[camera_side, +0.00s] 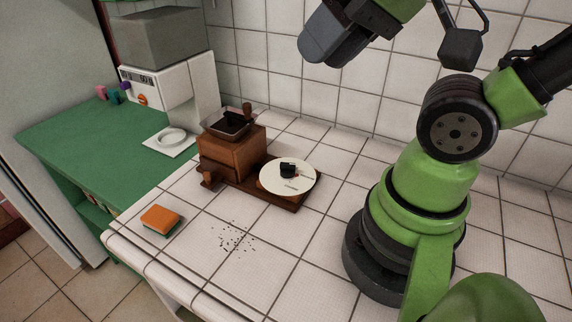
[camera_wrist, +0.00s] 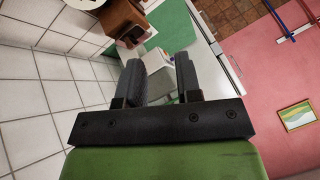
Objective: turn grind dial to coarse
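The grind dial is a white disc (camera_side: 270,183) with a black knob (camera_side: 288,170) at its middle, lying on a dark wooden board beside the wooden coffee grinder (camera_side: 228,153). Small dark marks show on the disc, too small to read. In the wrist view the grinder (camera_wrist: 122,20) is at the top, with part of a white round surface (camera_wrist: 168,14) cut off by the top edge. My gripper (camera_side: 320,38) is high above the counter, up and right of the dial, apart from it. In the wrist view my gripper (camera_wrist: 159,62) has its two fingers apart with nothing between them.
An orange and green sponge (camera_side: 160,220) and scattered dark grounds (camera_side: 236,238) lie on the white tiled counter. A white machine (camera_side: 168,85) stands at the back left on a green surface (camera_side: 60,145), with a white dish (camera_side: 172,138) in front. The tiled wall is behind.

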